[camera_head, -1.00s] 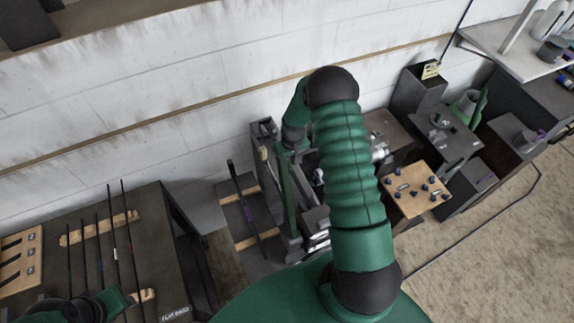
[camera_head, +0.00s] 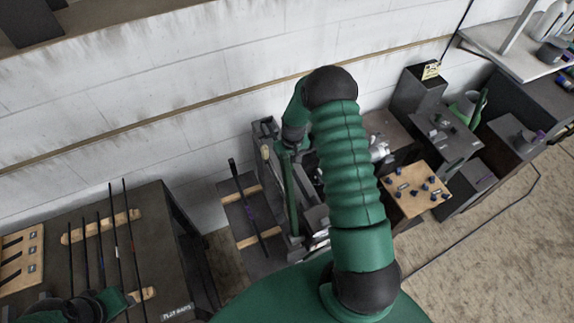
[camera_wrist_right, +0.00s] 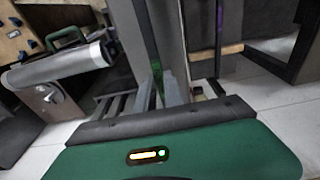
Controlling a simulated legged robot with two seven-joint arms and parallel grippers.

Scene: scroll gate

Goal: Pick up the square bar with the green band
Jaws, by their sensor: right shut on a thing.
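In the right wrist view a dark bar with a green band (camera_wrist_right: 157,82) runs down to the dark front edge of my right gripper (camera_wrist_right: 158,108). The gripper is shut on it, though its fingertips are hard to make out. In the head view my right arm arches over the middle and hides this bar. My left gripper (camera_head: 122,301) is at the lower left over the bar table, and its fingers are too unclear to tell their state.
Several thin dark bars (camera_head: 116,245) lie across wooden rests on the left table (camera_head: 172,255). A wooden board (camera_head: 412,203) with blue knobs stands at right.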

